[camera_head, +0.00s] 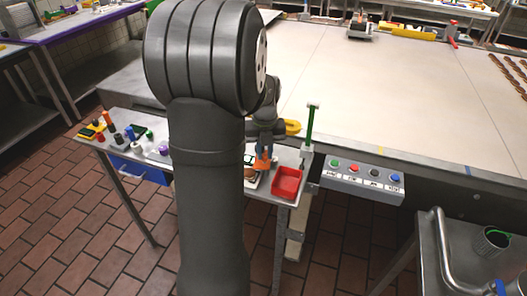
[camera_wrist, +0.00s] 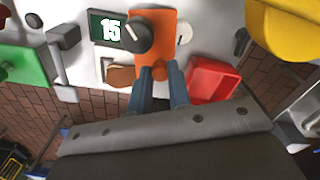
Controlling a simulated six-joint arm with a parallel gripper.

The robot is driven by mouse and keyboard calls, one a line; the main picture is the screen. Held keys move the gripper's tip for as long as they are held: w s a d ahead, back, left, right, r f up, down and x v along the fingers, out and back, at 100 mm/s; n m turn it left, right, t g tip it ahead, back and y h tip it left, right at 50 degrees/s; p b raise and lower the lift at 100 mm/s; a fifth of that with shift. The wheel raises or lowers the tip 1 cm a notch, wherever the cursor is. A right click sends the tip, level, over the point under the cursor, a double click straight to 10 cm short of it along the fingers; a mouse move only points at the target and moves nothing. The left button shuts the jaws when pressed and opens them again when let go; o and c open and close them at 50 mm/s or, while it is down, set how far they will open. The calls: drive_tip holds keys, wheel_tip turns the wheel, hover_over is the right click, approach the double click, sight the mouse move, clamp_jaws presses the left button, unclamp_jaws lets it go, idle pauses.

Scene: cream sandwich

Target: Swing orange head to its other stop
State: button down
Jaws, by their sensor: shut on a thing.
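The orange head (camera_wrist: 153,35) stands upright at the top middle of the wrist view, in front of a pale machine panel. It also shows small in the head view (camera_head: 262,163), just below my wrist. My gripper (camera_wrist: 160,74) has its two blue fingers closed about the narrow lower end of the orange head. My arm hides most of the machine in the head view. Whether the head sits at either stop cannot be seen.
A red tray (camera_head: 287,182) stands close right. A green post (camera_head: 309,127) and a button box (camera_head: 362,180) lie further right.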

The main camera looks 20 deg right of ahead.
sight(265, 155)
drive_tip(key=shift+d+m, duration=0.1)
drive_tip(key=shift+m, duration=0.3)
drive_tip(key=c, duration=1.3)
unclamp_jaws()
drive_tip(key=shift+c, duration=0.2)
drive_tip(key=shift+r, duration=0.1)
wheel_tip(265, 155, up, 17)
drive_tip(key=shift+r, duration=0.15)
wheel_tip(265, 155, down, 18)
drive_tip(key=shift+r, duration=0.25)
